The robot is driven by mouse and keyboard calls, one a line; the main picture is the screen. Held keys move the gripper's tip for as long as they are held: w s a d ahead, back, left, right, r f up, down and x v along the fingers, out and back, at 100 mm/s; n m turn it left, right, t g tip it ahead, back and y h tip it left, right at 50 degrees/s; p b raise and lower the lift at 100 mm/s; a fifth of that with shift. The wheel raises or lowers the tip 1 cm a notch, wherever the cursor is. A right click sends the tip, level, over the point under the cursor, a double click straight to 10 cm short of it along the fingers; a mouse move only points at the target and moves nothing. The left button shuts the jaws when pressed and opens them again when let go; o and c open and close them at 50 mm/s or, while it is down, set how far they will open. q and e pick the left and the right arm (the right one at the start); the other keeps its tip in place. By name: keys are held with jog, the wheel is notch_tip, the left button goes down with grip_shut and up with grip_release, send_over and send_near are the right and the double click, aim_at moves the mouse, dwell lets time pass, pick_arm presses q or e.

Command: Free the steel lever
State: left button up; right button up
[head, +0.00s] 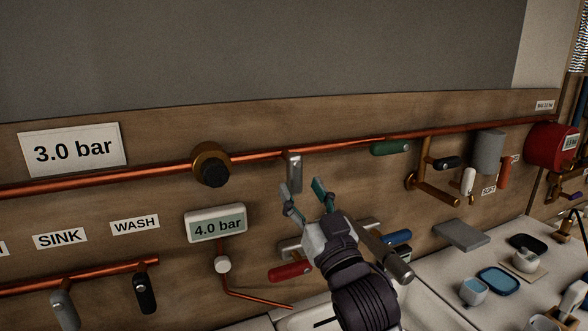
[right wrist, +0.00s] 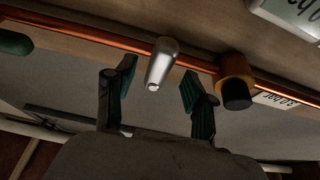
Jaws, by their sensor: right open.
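The steel lever (head: 294,172) is a short grey handle hanging down from the long copper pipe, right of a brass fitting with a black knob. My right gripper (head: 303,190) is open just below and in front of it, with one teal-padded finger toward each side. In the right wrist view the silver lever (right wrist: 161,63) lies between the two spread fingertips (right wrist: 159,80), with a gap to each finger. I see no contact, and its depth between the fingers is hard to judge. My left gripper is not in view.
The brass fitting (head: 211,164) and a green handle (head: 390,147) flank the lever on the copper pipe (head: 340,142). A red handle (head: 290,271) and a blue handle (head: 397,237) sit lower, near my right arm. A 4.0 bar display (head: 216,224) is left of the gripper.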

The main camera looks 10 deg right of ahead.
aim_at(298, 182)
jog(key=shift+p+x, duration=0.4)
jog(key=shift+x, duration=1.8)
jog(key=shift+c, duration=0.2)
grip_shut()
